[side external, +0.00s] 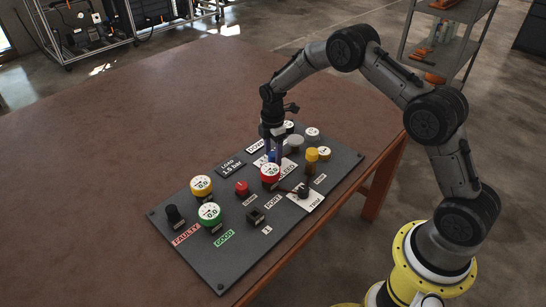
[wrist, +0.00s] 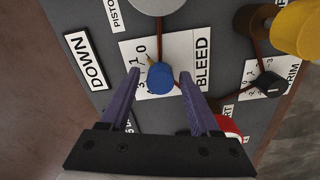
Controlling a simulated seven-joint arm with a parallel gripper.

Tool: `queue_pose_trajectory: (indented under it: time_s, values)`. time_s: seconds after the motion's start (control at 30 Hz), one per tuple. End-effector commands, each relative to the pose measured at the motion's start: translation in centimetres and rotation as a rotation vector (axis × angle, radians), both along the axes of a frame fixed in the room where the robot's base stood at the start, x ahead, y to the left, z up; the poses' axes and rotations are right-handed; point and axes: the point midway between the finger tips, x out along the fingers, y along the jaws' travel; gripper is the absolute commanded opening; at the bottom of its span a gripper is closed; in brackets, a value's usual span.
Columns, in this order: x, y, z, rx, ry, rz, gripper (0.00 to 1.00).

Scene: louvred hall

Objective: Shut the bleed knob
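The bleed knob (wrist: 160,77) is a small blue knob on a white card (wrist: 190,48) marked BLEED, with a number scale beside it. A small yellowish mark shows at its upper left edge in the wrist view. In the side view the blue knob (side external: 273,156) is partly hidden by my gripper (side external: 272,150), which points down over it. In the wrist view my gripper (wrist: 158,75) is open, its two purple fingers on either side of the knob with gaps showing. I cannot tell how far the fingertips reach down beside it.
A red-rimmed gauge (side external: 270,170) stands close in front of my gripper. A yellow knob (side external: 311,155) and a grey round part (side external: 295,142) stand to the right. The dark panel (side external: 205,255) carries several other knobs and gauges. The brown table (side external: 110,130) is clear at left.

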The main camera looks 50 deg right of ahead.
Motion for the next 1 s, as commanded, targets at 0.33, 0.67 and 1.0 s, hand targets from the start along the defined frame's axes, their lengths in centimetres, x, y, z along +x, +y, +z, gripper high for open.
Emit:
queue_pose_trajectory:
  time_s: [0.33,0.67,1.0]
  values:
    - [0.0,0.0,0.0,0.0,0.001,0.001,0.75]
    - [0.0,0.0,3.2,0.0,-0.001,0.001,0.75]
    - [0.0,0.0,6.6,0.0,-0.001,0.001,0.75]
